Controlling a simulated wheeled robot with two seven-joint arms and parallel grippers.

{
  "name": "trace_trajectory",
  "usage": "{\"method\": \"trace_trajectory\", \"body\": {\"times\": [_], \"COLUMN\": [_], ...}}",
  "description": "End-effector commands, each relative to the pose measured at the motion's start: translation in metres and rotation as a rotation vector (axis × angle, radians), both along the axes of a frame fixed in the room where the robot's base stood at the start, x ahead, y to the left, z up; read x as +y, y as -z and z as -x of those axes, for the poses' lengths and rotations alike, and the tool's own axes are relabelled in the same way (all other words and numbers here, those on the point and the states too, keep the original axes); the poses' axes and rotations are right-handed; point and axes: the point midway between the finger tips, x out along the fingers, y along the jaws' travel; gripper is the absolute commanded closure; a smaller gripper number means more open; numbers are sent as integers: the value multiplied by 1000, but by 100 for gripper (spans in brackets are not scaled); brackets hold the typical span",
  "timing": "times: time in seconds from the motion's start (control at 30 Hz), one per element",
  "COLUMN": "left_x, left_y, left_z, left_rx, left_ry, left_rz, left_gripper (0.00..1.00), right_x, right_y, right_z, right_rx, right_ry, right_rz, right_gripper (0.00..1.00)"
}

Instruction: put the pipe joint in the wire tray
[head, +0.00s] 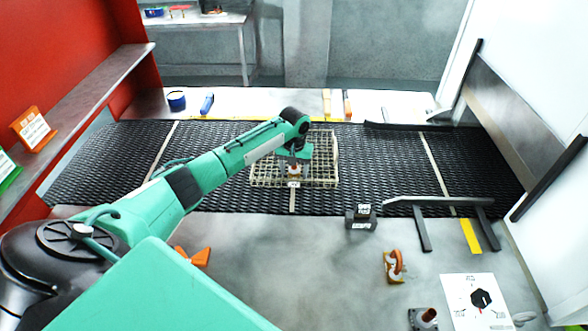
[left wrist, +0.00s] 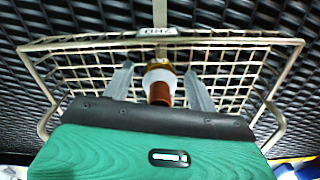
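The wire tray (head: 262,178) is a shallow pale mesh basket on the black mesh belt. In the left wrist view the wire tray (left wrist: 80,45) fills the middle, with a small label on its far rim. The pipe joint (left wrist: 160,82), copper-brown with a whitish collar, shows between the two fingers, over the tray's mesh. In the head view the pipe joint (head: 295,170) is small, just below my left gripper (head: 294,162). The left gripper's fingers (left wrist: 160,88) stand apart, with a visible gap on each side of the joint. Whether the joint touches the mesh is unclear. My right gripper is not in view.
On the near grey table are an orange-brown part (head: 394,266), a dark block with a label (head: 361,218), a copper-topped fitting (head: 424,318) and a printed sheet (head: 477,302). A grey rail frame (head: 440,202) stands at the belt's near right edge. The belt beside the tray is clear.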

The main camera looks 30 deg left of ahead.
Motion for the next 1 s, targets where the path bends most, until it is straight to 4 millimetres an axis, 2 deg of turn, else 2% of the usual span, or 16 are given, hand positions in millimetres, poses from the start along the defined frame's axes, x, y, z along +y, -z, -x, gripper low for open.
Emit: {"method": "trace_trajectory", "body": {"times": [0.23, 0.37, 0.8, 1.0], "left_x": [0, 0, 0, 0], "left_y": [-2, -14, -101, -120], "left_z": [0, -1, -1, 0], "left_rx": [-1, -3, -4, 0], "left_ry": [0, 0, 0, 0], "left_rz": [0, 0, 1, 1], "left_gripper": [42, 42, 42, 42], "right_x": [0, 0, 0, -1], "right_y": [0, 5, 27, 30], "right_z": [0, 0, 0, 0], "right_rx": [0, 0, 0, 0], "right_ry": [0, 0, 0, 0], "right_rz": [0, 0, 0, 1], "right_gripper": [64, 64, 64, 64]}}
